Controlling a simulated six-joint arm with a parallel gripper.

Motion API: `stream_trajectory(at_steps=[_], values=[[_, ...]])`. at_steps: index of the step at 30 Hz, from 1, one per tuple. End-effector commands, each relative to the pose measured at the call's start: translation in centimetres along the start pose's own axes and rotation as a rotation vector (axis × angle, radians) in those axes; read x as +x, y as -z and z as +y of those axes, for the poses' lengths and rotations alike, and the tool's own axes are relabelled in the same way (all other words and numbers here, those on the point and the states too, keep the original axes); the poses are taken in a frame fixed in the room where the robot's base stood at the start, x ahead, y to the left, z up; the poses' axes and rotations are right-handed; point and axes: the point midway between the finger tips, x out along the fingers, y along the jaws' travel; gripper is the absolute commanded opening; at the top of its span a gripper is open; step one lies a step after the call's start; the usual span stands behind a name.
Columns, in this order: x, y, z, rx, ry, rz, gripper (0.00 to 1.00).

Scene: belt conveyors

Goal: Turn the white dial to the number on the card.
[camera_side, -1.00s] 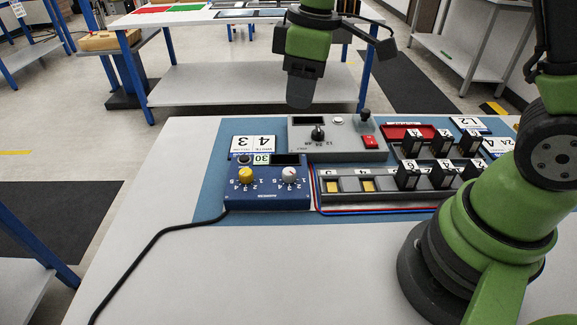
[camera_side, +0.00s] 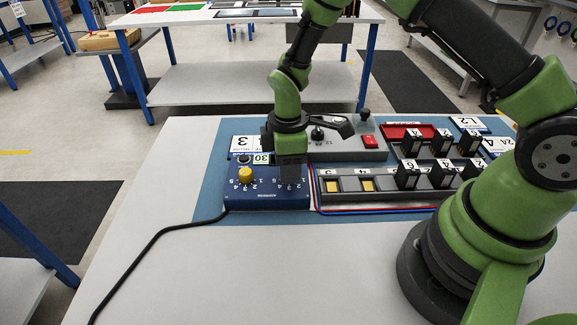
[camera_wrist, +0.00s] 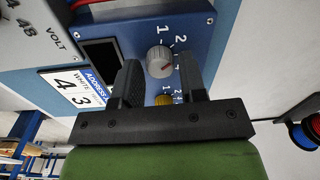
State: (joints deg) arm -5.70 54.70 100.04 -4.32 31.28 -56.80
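The white dial (camera_wrist: 160,61) is on the right of the blue box (camera_side: 250,200). In the wrist view it shows a red mark, with the numbers 1 and 2 beside it. My gripper (camera_wrist: 172,63) is open, its fingers on either side of the dial with a gap to each. In the side view my gripper (camera_side: 292,180) points down over the box and hides the white dial. The card (camera_wrist: 78,88) shows 4 and 3, with "WHITE" printed by the 4. In the side view my gripper partly covers the card (camera_side: 245,142).
A yellow dial (camera_side: 246,175) is on the same box, left of the white one. A grey panel with a black knob (camera_side: 317,134) and red button (camera_side: 369,142) stands behind. A row of switches (camera_side: 365,186) lies to the right.

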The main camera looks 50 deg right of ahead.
Motion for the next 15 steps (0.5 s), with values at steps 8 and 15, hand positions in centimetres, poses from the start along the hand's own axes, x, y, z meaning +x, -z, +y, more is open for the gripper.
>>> stream_trajectory(at_steps=[8,15], values=[[0.64,0.02,0.02,0.000,-0.001,0.001,0.38],[0.61,0.01,0.01,0.000,-0.001,0.001,0.04]])
